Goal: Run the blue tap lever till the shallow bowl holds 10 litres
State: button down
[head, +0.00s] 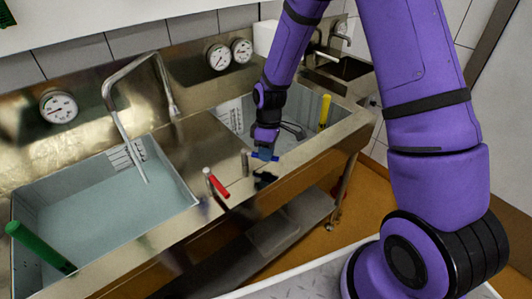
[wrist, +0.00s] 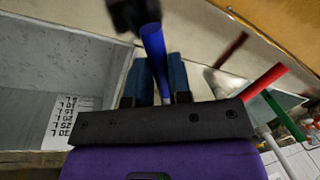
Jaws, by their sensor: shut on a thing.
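My gripper (head: 264,151) is at the front ledge of the steel sink unit, shut on the blue tap lever (head: 255,154). In the wrist view the blue lever (wrist: 152,42) runs between the two fingers of my gripper (wrist: 160,80). The right basin (head: 318,104), behind my gripper, has a litre scale on its inner wall; it is partly hidden by my arm, and its water level cannot be read. The wrist view shows a grey basin wall with this kind of scale (wrist: 67,117). I cannot tell for certain which basin is the shallow bowl.
A red lever (head: 216,184) stands left of my gripper. Dial gauges (head: 58,106) line the back panel.

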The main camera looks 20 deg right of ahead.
jog(key=c, duration=1.1)
grip_release()
jog(key=shift+o, duration=0.2)
notch_tip(320, 180, up, 11)
jog(key=w+d, duration=0.1)
jog(key=shift+w+d+f, duration=0.15)
jog(key=shift+w, duration=0.2)
